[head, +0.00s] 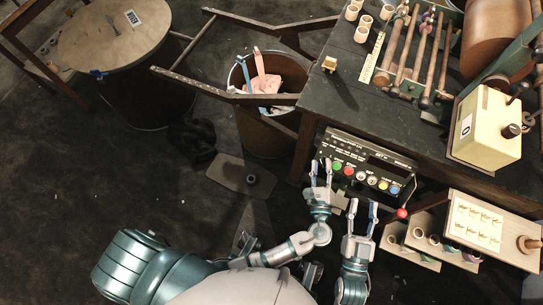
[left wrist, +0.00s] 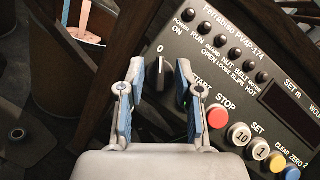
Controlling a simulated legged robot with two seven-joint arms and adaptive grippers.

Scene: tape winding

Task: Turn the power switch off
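The control panel (head: 372,160) is a dark box with a sloped face at the table's front edge. It also shows in the left wrist view (left wrist: 232,65), with labels, lamps and coloured buttons. A dark switch area marked "0" (left wrist: 160,62) lies at the panel's left end, between my left gripper's fingers. My right gripper (head: 362,212) is open and empty, below the panel.
A red-knobbed lever (head: 402,213) stands right of my right gripper. Wooden boxes (head: 495,228) sit at the lower right. The dark table (head: 355,100) carries rollers and a cream box (head: 487,125). A bin (head: 265,130) and a pedal plate (head: 240,177) stand left.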

